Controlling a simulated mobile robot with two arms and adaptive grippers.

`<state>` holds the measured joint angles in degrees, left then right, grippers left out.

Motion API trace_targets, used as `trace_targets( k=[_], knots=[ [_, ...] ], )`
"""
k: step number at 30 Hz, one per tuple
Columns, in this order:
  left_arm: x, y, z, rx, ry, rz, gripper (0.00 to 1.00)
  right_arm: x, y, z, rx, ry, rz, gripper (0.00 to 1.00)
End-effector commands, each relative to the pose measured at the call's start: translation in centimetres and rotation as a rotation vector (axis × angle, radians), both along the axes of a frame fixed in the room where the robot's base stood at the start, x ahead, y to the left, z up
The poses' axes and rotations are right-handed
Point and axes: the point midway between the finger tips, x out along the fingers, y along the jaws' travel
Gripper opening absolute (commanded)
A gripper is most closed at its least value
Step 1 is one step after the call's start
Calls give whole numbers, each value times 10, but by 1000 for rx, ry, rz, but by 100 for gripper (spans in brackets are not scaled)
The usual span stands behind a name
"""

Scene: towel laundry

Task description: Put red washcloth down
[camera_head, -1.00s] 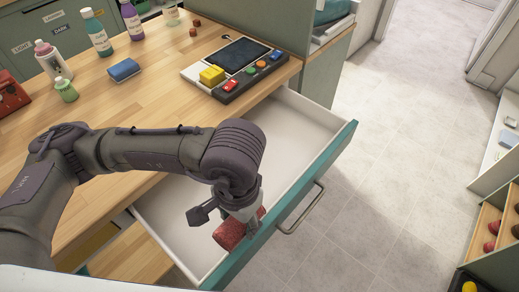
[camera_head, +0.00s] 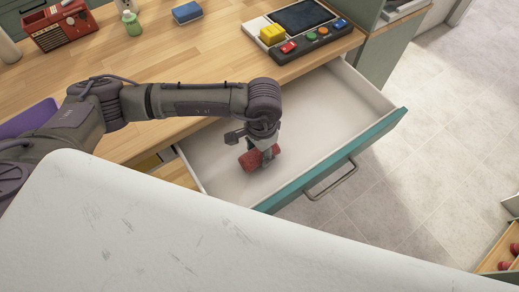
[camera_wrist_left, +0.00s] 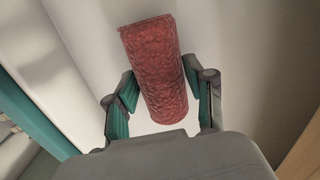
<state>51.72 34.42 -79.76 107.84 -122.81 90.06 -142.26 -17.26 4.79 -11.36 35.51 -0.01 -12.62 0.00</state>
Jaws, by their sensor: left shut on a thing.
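The red washcloth (camera_head: 251,160) is rolled up and sits in my left gripper (camera_head: 268,155), over the inside of the open white drawer (camera_head: 335,112). In the left wrist view the red roll (camera_wrist_left: 154,65) lies between the two green-padded fingers of my left gripper (camera_wrist_left: 160,100), with the pale drawer behind it. The fingers are shut on it. I cannot tell whether the washcloth touches the drawer floor. My right gripper is not in view.
The drawer has a teal front (camera_head: 340,160) with a metal handle (camera_head: 330,180). On the wooden counter (camera_head: 150,60) are a control panel (camera_head: 310,35), a blue sponge (camera_head: 187,12) and a red radio (camera_head: 60,25). The drawer interior is otherwise clear.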

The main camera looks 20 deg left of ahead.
Motion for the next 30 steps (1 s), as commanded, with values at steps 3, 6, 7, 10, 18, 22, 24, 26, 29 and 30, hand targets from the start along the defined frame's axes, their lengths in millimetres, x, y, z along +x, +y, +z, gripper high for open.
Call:
trace_targets(
  k=[3,6,7,10,18,22,24,26,29,30],
  knots=[
    [0,0,-9,0,0,-1,22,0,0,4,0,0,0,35],
    [0,-1,-10,-1,-1,-1,22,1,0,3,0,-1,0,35],
    [0,-1,-10,-1,-1,-1,22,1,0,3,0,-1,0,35],
    [0,-1,-10,-1,-1,-1,22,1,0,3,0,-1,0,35],
    [0,0,-12,-1,-1,-1,68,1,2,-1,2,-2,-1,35],
    [0,0,-12,-1,-1,-1,79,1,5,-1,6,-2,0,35],
    [0,0,-12,-1,-1,0,79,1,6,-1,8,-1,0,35],
    [0,0,-12,-1,-1,0,79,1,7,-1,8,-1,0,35],
    [0,-1,-12,-1,-1,0,79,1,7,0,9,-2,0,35],
    [0,0,-11,-1,-1,0,79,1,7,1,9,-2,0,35]
  ],
)
